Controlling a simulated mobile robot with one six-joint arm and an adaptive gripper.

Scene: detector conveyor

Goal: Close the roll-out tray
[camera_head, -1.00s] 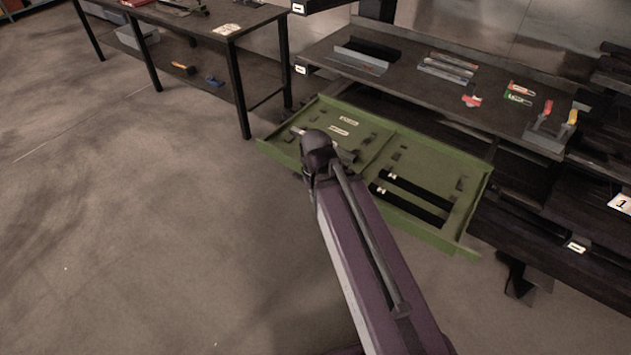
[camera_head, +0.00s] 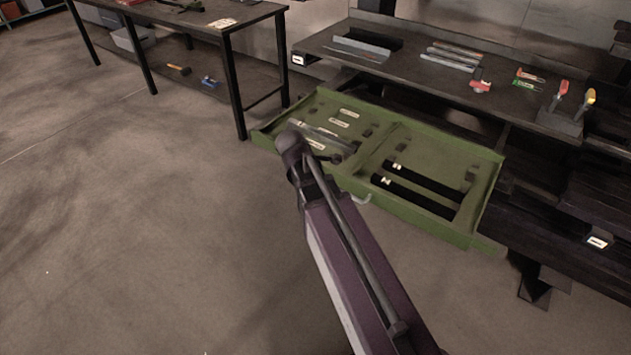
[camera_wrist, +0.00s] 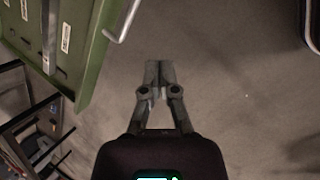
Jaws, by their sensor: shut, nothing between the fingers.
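The roll-out tray (camera_head: 418,222) is olive green and stands pulled out from under the dark workbench. Its grey bar handle (camera_head: 362,198) is on the front wall, just right of my arm. In the wrist view the tray's green wall (camera_wrist: 92,65) fills the upper left, and the handle (camera_wrist: 124,24) shows at the top. My gripper (camera_wrist: 159,66) is shut and empty over bare floor, with its tips beside the tray's front and apart from the handle. In the head view my arm hides the gripper and part of the tray's front.
Two black cylinders (camera_head: 425,180) and several labelled tools lie in the tray. The dark workbench (camera_head: 400,75) above it carries metal bars and red and yellow-handled tools. A black table (camera_head: 233,75) stands at left. The floor (camera_head: 150,230) in front is clear.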

